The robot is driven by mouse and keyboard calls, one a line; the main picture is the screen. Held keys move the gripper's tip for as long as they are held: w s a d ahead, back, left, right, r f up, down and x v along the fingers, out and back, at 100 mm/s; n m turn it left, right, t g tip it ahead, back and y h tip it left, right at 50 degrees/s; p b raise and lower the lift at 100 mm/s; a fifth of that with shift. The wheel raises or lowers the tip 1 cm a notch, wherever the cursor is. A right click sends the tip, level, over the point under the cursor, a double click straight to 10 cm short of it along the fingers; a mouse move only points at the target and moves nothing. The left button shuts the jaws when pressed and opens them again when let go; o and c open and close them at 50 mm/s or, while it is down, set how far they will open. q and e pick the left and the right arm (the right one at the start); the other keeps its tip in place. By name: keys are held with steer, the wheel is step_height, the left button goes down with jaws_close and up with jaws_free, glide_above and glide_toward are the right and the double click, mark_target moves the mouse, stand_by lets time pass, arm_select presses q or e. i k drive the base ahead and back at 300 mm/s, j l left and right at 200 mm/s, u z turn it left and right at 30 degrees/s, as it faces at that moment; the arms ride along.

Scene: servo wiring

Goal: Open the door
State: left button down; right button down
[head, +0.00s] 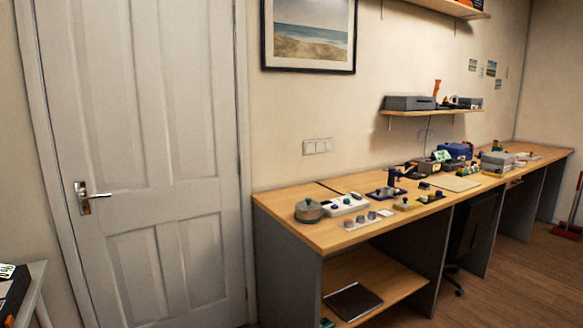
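A white panelled door (150,130) stands on the left side of the head view. It looks shut in its white frame. A silver lever handle (92,196) on a plate sits near the door's left edge, and the lever points to the right, about level. Neither of my grippers shows in this view, so their state and their distance from the handle are hidden.
A long wooden workbench (300,237) runs along the wall right of the door, carrying several small parts. A light table (38,285) with dark items stands at the lower left, near the handle side. Wooden floor (500,290) is clear at the lower right.

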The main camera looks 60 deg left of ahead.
mark_target(141, 94)
steer(key=i+j+u, duration=0.35)
steer(key=i+j, duration=0.25)
steer(key=i, duration=0.15)
steer(key=j+u, duration=0.1)
steer(key=u, duration=2.5)
